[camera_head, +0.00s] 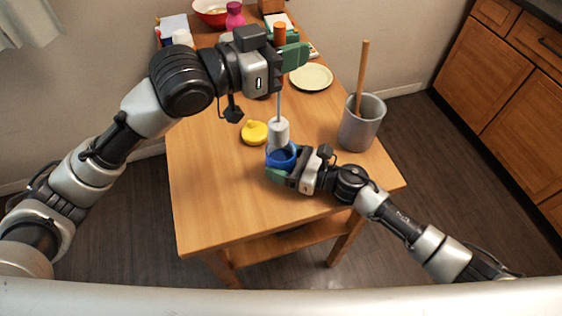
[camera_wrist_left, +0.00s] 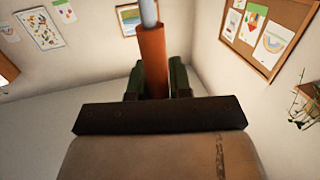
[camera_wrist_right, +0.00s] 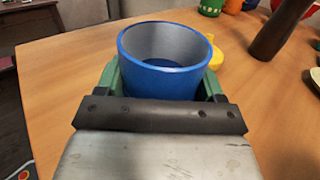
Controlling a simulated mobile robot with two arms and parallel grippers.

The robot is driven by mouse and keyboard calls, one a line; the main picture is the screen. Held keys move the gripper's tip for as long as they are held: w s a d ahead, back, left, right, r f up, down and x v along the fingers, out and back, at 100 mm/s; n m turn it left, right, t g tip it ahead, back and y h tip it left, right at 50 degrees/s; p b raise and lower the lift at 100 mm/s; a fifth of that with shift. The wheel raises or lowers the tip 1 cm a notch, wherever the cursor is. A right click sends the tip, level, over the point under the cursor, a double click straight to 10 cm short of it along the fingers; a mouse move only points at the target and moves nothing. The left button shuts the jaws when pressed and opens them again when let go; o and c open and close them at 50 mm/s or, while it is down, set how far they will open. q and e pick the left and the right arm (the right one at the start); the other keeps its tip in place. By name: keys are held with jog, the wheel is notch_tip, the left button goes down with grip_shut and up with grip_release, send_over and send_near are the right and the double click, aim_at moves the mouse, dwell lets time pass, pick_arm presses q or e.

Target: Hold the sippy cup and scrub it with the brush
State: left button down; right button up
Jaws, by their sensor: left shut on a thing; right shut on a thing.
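The blue sippy cup (camera_head: 283,158) is held upright by my right gripper (camera_head: 277,174), low over the table near its front right. In the right wrist view the cup (camera_wrist_right: 165,50) is open at the top, grey inside, between the green fingers (camera_wrist_right: 160,82). My left gripper (camera_head: 290,56) is shut on the orange handle of the brush (camera_head: 279,36); the left wrist view also shows this handle (camera_wrist_left: 153,62). The brush hangs down with its pale head (camera_head: 278,132) at the cup's mouth. I cannot tell whether the head touches the inside. The yellow lid (camera_head: 254,132) lies on the table.
A grey container (camera_head: 361,124) with a wooden stick stands at the table's right edge. A pale plate (camera_head: 311,77) lies behind it. A red bowl (camera_head: 212,12) and a pink bottle (camera_head: 235,15) are at the back. The table's left front is clear.

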jog(key=o, duration=1.1)
jog(key=shift+c, duration=0.2)
jog(key=v, duration=1.2)
